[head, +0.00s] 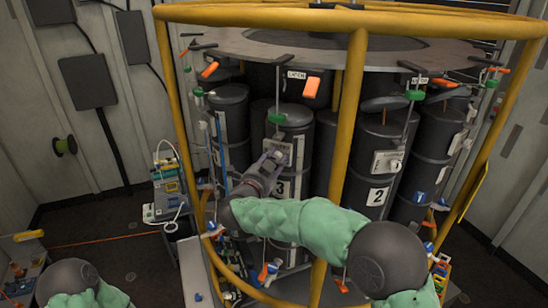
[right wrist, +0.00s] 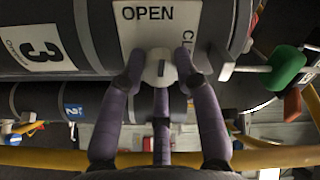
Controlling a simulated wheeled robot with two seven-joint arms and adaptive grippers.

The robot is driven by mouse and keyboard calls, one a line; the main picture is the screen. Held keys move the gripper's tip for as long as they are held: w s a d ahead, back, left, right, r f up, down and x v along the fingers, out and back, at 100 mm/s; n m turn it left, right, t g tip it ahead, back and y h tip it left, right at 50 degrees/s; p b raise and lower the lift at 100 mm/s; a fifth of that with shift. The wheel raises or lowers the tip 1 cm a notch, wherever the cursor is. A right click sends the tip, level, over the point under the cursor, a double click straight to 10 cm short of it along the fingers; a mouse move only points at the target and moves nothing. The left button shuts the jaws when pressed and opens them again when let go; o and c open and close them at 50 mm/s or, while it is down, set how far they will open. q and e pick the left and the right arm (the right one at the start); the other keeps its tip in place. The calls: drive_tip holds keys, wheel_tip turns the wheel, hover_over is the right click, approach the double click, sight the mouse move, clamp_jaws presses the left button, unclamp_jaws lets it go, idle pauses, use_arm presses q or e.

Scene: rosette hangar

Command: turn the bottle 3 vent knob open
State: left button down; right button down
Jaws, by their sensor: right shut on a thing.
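Bottle 3 (head: 296,134) is a dark cylinder with a "3" label, standing in the yellow-framed rosette; the label also shows in the right wrist view (right wrist: 41,48). Its vent knob (right wrist: 161,67) is pale and round, with a dark mark, on a white plate (right wrist: 150,25) reading "OPEN" and a partly hidden "CL...". My right gripper (right wrist: 158,75) is shut on the knob, with purple fingers on both sides of it. In the head view my right gripper (head: 273,160) reaches the plate on bottle 3 and hides the knob. My left gripper is out of view.
A green knob (head: 277,117) is just above bottle 3's plate. An orange tag (head: 312,87) hangs nearby. A yellow ring (head: 300,17) crosses the top. Equipment boxes (head: 166,190) stand at left.

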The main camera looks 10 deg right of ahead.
drive_tip(key=shift+d+r+n, duration=0.1)
drive_tip(key=shift+r+n, duration=0.1)
drive_tip(key=shift+n, duration=0.4)
drive_tip(key=shift+p, duration=0.3)
drive_tip(key=c, duration=0.9)
unclamp_jaws()
drive_tip(key=shift+w+f, duration=0.15)
drive_tip(key=v, duration=1.2)
